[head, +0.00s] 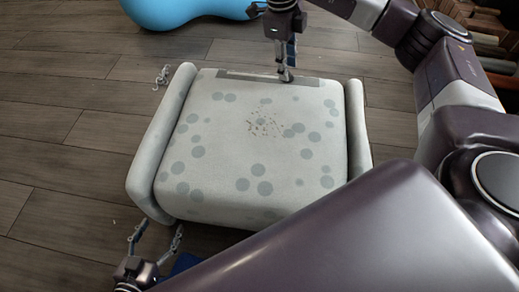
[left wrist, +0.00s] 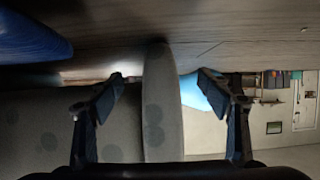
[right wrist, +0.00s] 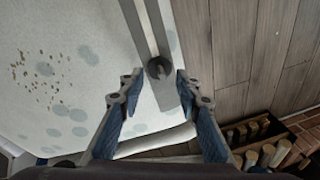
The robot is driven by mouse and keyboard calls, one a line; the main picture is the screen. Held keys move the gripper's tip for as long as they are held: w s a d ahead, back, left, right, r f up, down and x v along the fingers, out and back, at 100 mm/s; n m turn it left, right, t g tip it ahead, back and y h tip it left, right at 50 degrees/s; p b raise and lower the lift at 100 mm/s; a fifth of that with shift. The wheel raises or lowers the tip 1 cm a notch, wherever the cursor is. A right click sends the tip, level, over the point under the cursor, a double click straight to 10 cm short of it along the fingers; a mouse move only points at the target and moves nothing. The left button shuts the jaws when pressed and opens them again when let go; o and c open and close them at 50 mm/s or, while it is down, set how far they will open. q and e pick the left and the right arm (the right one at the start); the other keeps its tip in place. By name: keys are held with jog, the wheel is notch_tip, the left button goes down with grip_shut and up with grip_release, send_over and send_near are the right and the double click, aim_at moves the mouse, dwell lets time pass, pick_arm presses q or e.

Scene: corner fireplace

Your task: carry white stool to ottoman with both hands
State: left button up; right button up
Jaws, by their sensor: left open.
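The white stool (head: 250,150) is a padded seat with grey dots and a rolled bolster on each side. It stands on the floor in the middle of the head view. My left gripper (head: 157,232) is open at its near left corner. In the left wrist view the bolster (left wrist: 162,110) shows between the spread fingers; contact is unclear. My right gripper (head: 286,74) is over the far edge, by a grey strip (head: 235,75). In the right wrist view its fingers are apart, with the strip (right wrist: 168,95) between them. A blue rounded seat (head: 185,10), perhaps the ottoman, is beyond the stool.
A small grey twisted object (head: 162,76) lies on the floor left of the stool. Brown specks lie on the seat. Stacked wooden pieces (right wrist: 265,150) stand in a dark holder at the right. The wooden floor (head: 60,140) at left is clear.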

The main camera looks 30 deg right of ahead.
pick_arm(q)
jog(key=shift+x, duration=1.35)
pick_arm(e)
jog(key=shift+d+f, duration=0.25)
jog(key=shift+f, duration=1.05)
pick_arm(q)
jog(key=shift+c, duration=0.3)
pick_arm(e)
jog(key=shift+c, duration=0.3)
pick_arm(q)
jog(key=c, duration=0.8)
pick_arm(e)
jog(key=c, duration=0.7)
pick_arm(q)
grip_shut()
pick_arm(e)
grip_shut()
pick_arm(q)
jog(key=shift+r, duration=0.25)
pick_arm(e)
jog(key=shift+r, duration=0.2)
